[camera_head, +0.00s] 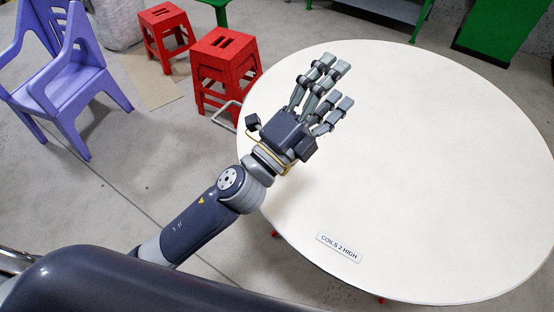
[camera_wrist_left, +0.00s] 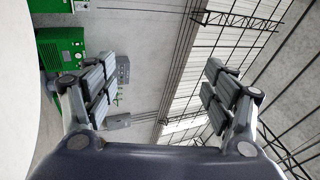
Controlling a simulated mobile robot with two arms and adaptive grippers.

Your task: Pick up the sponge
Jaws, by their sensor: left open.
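No sponge shows in either view. My left gripper (camera_head: 333,86) is over the left part of the white round table (camera_head: 430,180) in the head view. Its fingers are spread apart and nothing is between them. In the left wrist view the open fingers (camera_wrist_left: 158,84) stand at left and right with an empty gap, facing the far wall and roof. My right gripper is in neither view.
The tabletop is bare except for a label (camera_head: 339,247) reading "COILS 2 HIGH" near its front edge. Red stools (camera_head: 226,65) and a purple chair (camera_head: 70,75) stand left of the table. A green cabinet (camera_head: 495,30) stands behind it.

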